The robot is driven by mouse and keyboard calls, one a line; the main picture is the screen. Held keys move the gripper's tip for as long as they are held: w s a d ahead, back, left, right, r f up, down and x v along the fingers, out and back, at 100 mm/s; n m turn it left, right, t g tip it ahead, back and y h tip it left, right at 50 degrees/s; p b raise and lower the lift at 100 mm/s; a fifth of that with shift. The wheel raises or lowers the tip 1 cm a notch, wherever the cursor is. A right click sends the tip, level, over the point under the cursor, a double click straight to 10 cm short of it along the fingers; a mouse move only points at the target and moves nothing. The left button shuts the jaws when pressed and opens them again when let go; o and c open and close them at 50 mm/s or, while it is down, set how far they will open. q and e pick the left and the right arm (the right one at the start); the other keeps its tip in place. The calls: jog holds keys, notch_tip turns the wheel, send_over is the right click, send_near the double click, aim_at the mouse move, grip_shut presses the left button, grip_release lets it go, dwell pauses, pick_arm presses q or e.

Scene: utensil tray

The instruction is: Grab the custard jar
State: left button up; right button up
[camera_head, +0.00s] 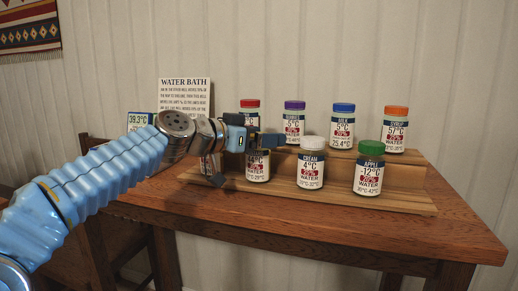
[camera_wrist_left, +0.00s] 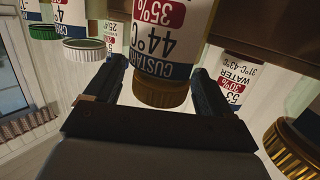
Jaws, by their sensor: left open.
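The custard jar (camera_wrist_left: 163,45) appears upside down in the left wrist view, with a 44°C label and a brownish-gold cap. In the head view the custard jar (camera_head: 258,172) stands on the lower step of the wooden rack, its upper part hidden by my gripper. My left gripper (camera_head: 245,160) is open at the jar's cap height. In the left wrist view the fingers of my left gripper (camera_wrist_left: 162,75) lie on either side of the jar, with small gaps. I cannot tell how far they reach around it. My right gripper is not in view.
The cream jar (camera_head: 311,165) stands close right of the custard jar, and the green-capped apple jar (camera_head: 369,170) farther right. Behind, on the upper step, are red-capped (camera_head: 250,108), purple-capped (camera_head: 294,122), blue-capped (camera_head: 343,127) and orange-capped (camera_head: 395,130) jars. A water bath sign (camera_head: 184,92) stands left.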

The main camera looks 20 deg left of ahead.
pick_arm(q)
jog(key=shift+w+d+f, duration=0.1)
jog(key=shift+w+d, duration=0.2)
jog(key=shift+w, duration=0.15)
jog(key=c, duration=1.3)
